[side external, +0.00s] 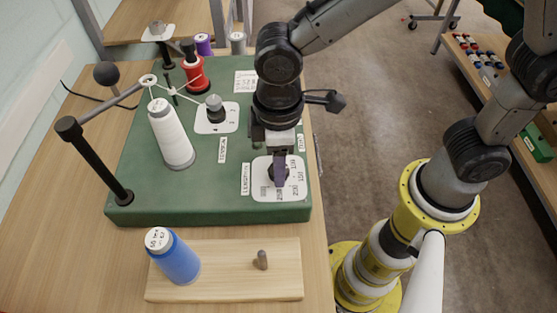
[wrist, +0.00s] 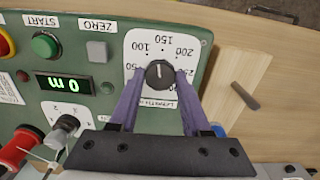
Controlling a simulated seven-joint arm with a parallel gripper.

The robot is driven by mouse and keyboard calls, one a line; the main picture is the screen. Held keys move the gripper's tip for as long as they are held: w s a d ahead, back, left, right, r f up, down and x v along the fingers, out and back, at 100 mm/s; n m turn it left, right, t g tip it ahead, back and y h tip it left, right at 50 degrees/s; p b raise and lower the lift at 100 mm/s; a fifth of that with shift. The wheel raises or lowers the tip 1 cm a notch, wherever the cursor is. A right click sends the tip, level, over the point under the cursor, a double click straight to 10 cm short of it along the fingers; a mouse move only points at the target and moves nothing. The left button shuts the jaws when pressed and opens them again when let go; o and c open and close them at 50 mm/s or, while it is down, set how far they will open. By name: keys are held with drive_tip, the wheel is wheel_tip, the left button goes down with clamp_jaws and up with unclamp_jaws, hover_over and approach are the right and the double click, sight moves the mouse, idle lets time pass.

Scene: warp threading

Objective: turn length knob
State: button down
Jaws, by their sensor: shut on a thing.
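The length knob (wrist: 159,74) is a round black knob with a white pointer line, on a white dial plate (wrist: 139,47) marked with numbers such as 100, 150 and 200. In the side external view the dial plate (side external: 296,207) lies at the front right corner of the green machine. My gripper (wrist: 155,82) points down at the dial, its purple fingers shut on the knob, one on each side. In the side external view my gripper (side external: 279,176) largely hides the knob. The pointer line aims toward the upper part of the dial in the wrist view.
A white thread cone (side external: 171,135) and a smaller knob (side external: 214,107) stand on the green base (side external: 135,185). A blue spool (side external: 174,260) stands on the wooden board (side external: 220,283) in front. The wrist view shows a green start button (wrist: 45,45) and a display (wrist: 64,85).

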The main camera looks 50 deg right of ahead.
drive_tip(key=n, duration=0.4)
drive_tip(key=shift+r+n, duration=0.15)
drive_tip(key=shift+n, duration=0.25)
drive_tip(key=n, duration=0.3)
drive_tip(key=shift+n, duration=0.3)
drive_tip(key=n, duration=0.3)
drive_tip(key=shift+n, duration=2)
drive_tip(key=shift+c, duration=1.8)
unclamp_jaws()
wheel_tip(320, 180, up, 14)
